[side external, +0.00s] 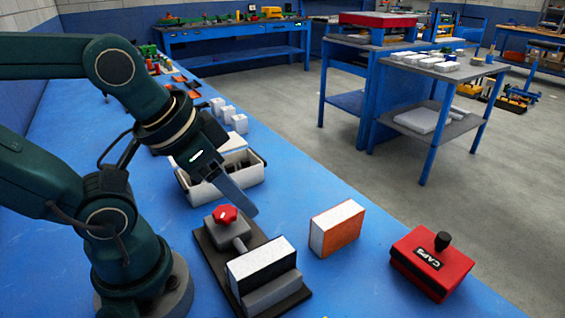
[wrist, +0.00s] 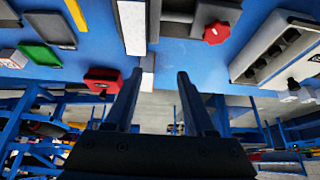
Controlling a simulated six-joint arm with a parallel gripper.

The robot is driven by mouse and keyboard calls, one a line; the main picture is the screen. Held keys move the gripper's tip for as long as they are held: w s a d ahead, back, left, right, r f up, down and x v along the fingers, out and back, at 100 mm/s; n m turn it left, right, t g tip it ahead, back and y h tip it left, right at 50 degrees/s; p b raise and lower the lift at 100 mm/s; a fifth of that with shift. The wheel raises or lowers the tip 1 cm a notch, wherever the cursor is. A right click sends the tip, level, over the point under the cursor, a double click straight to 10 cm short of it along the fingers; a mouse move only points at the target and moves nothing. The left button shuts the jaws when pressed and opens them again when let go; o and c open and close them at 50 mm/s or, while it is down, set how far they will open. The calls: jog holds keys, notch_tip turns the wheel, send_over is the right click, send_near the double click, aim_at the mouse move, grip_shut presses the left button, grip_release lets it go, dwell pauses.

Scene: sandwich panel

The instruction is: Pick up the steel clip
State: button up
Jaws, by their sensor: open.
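I cannot clearly pick out the steel clip. A white open bin (side external: 257,180) stands behind my gripper in the side view, with dark and grey pieces inside too small to name. The bin also shows at the right of the wrist view (wrist: 247,72), with dark pieces in its compartments. My gripper (side external: 246,209) is tilted down above the bench, in front of the bin and close to the red knob of a clamp. In the wrist view its two fingers (wrist: 160,73) are spread apart, with nothing between them.
The clamp's red knob (side external: 225,214) stands beside a white-faced panel block (side external: 260,262) on a dark base. A white and orange block (side external: 337,228) and a red CAPS box (side external: 432,262) stand to the right. Several white blocks (side external: 228,114) stand behind the bin.

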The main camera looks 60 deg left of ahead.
jog(key=w+a+r+m, duration=0.3)
jog(key=w+r, duration=0.3)
jog(key=n+g, duration=0.3)
jog(key=g, duration=0.3)
send_over(245, 160)
notch_tip(245, 160, down, 14)
jog(key=shift+w+d+r, duration=0.1)
jog(key=shift+w+r, duration=0.05)
jog(key=shift+r, duration=0.1)
jog(key=shift+f, duration=2.5)
